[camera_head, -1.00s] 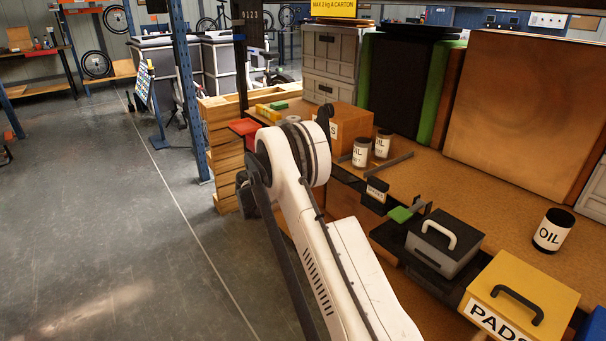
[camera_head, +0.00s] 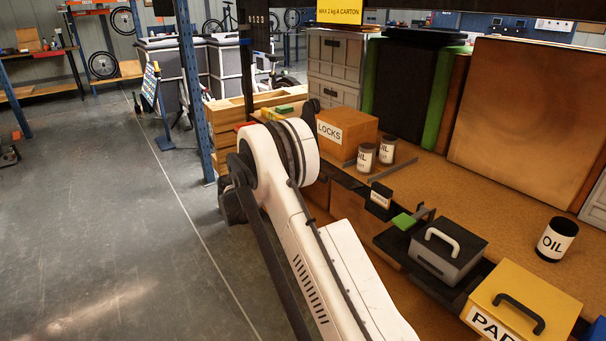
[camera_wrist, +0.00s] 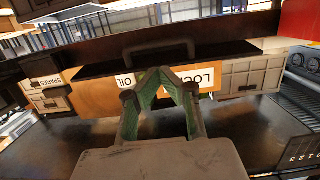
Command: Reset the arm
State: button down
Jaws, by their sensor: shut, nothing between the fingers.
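My gripper (camera_wrist: 168,78) shows in the wrist view with its green-lined fingers shut, tips together and nothing between them. It points toward boxes and labels seen beyond the tips. In the head view my white arm fills the lower middle, bent at a large round joint, and the gripper itself is hidden there.
The bench holds a LOCKS box (camera_head: 344,132), two OIL cans (camera_head: 366,157) (camera_head: 387,150), another OIL can (camera_head: 557,240), a grey handled box (camera_head: 447,250) and a yellow PADS box (camera_head: 523,303). A blue post (camera_head: 193,90) stands left. The floor at left is open.

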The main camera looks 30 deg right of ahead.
jog(key=shift+s+a+p, duration=0.15)
jog(key=shift+a+p, duration=0.05)
jog(key=shift+a, duration=1.15)
jog(key=shift+s+a+p, duration=0.1)
jog(key=shift+a+p, duration=0.1)
jog(key=shift+a, duration=1.15)
jog(key=s+a+r+n+t+y+p, duration=0.1)
jog(key=s+a+r+n+y+p, duration=0.25)
jog(key=s+r, duration=0.55)
jog(key=s+a+r+n+t+y+p, duration=0.1)
jog(key=s+a+r+n+t+y, duration=0.2)
jog(key=s+r+n, duration=0.65)
jog(key=s+a+r+n+t+y+p, duration=0.1)
jog(key=s+a+y, duration=0.4)
jog(key=s, duration=0.8)
jog(key=s+a+r+n+t+y+p, duration=0.1)
jog(key=s+a+r+n+y+p, duration=0.2)
jog(key=s+a, duration=0.6)
jog(key=shift+s+a+r+y, duration=0.3)
jog(key=shift+s+y, duration=0.55)
jog(key=shift+s, duration=1.65)
jog(key=shift+d, duration=0.15)
